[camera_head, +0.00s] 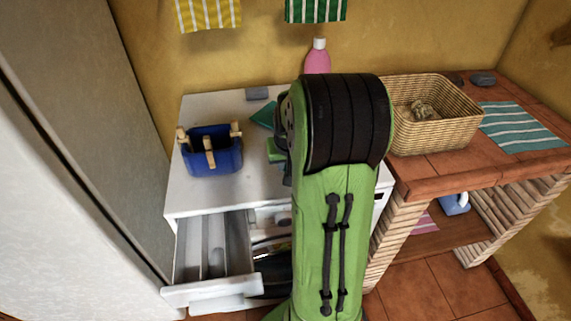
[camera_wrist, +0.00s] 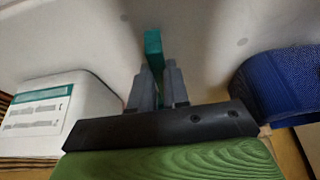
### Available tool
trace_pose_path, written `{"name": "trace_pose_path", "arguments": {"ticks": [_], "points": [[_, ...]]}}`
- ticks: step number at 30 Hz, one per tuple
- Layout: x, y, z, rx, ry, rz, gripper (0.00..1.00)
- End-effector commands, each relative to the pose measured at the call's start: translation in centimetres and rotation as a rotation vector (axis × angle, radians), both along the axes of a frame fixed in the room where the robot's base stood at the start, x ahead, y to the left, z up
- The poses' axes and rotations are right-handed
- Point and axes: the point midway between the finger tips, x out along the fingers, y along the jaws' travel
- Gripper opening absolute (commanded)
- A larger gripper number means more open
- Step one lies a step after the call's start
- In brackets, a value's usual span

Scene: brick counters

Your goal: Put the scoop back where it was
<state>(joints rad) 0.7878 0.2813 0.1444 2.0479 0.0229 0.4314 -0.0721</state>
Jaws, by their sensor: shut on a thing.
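My gripper (camera_wrist: 158,72) shows in the wrist view with its two grey fingers close together, shut on a narrow teal piece, which I take to be the scoop (camera_wrist: 153,42). Most of the scoop is hidden by the fingers, and its bowl cannot be made out. Behind it is a pale surface. In the head view my green arm hides the gripper. A teal patch shows just left of the arm, over the white washing machine top (camera_head: 200,112); I cannot tell if it is the scoop. A white box with a teal label (camera_wrist: 60,115) stands at the left in the wrist view.
A blue basket with clothespins (camera_head: 228,160) stands on the machine's left; it also shows in the wrist view (camera_wrist: 278,85). The machine's drawer (camera_head: 238,262) is pulled open. A pink bottle (camera_head: 317,60) is behind. A wicker basket (camera_head: 445,128) sits on the brick counter (camera_head: 430,178).

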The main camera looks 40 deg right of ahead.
Motion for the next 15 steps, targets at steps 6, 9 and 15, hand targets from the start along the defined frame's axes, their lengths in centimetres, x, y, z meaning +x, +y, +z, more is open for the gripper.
{"name": "trace_pose_path", "arguments": {"ticks": [6, 9, 15], "points": [[0.01, 0.01, -0.3, 0.0, 0.0, 0.0, 0.18], [0.01, 0.02, -0.23, 0.0, 0.0, 0.0, 0.34], [0.01, 0.02, -0.21, 0.0, 0.0, 0.0, 0.41]]}}
